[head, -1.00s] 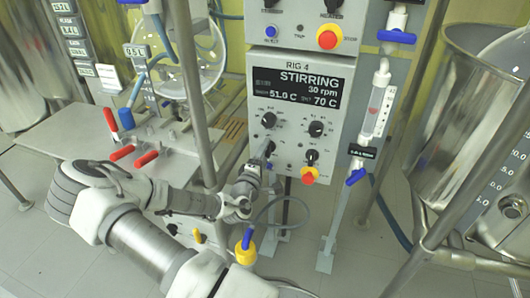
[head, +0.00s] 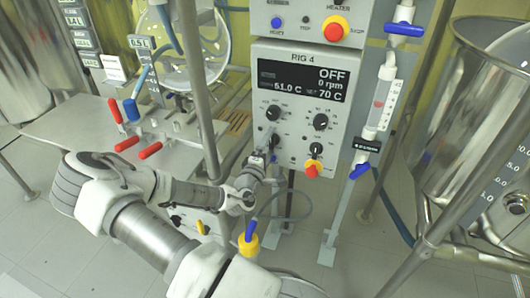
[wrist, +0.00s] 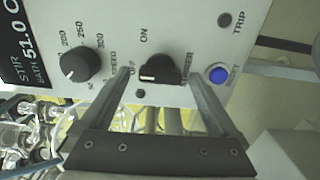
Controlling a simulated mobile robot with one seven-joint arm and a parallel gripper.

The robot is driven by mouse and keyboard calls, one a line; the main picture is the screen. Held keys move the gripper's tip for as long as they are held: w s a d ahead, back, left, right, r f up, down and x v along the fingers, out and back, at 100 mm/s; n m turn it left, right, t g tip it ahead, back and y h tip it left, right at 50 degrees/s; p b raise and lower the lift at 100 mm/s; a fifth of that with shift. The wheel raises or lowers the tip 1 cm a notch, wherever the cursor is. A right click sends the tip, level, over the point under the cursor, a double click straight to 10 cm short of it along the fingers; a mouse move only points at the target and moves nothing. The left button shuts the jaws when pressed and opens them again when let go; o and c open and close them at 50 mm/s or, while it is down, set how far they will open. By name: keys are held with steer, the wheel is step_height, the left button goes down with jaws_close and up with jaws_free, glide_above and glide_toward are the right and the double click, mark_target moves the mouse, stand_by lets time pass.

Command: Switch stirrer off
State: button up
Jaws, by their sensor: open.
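The RIG 4 panel (head: 300,127) has a display (head: 300,82) reading OFF, 0 rpm, 51.0 C and 70 C. The black stirrer knob (wrist: 161,70) is in the wrist view, its white pointer mark toward the OFF label at the left; ON is printed above it. My gripper (wrist: 164,75) is open, with one fingertip on each side of the knob. Small gaps show between the fingers and the knob. In the head view my gripper (head: 267,152) is at the panel's lower left.
A speed knob (wrist: 80,62) and a lit blue button (wrist: 217,75) flank the stirrer knob. A red and yellow stop button (head: 313,170) is at the panel's bottom edge. A metal post (head: 200,90) stands left of the panel, a steel vessel (head: 495,95) at the right.

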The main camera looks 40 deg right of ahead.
steer(key=p+v, duration=0.2)
steer(key=v, duration=1.5)
steer(key=shift+s+a, duration=0.1)
steer(key=shift+a, duration=0.05)
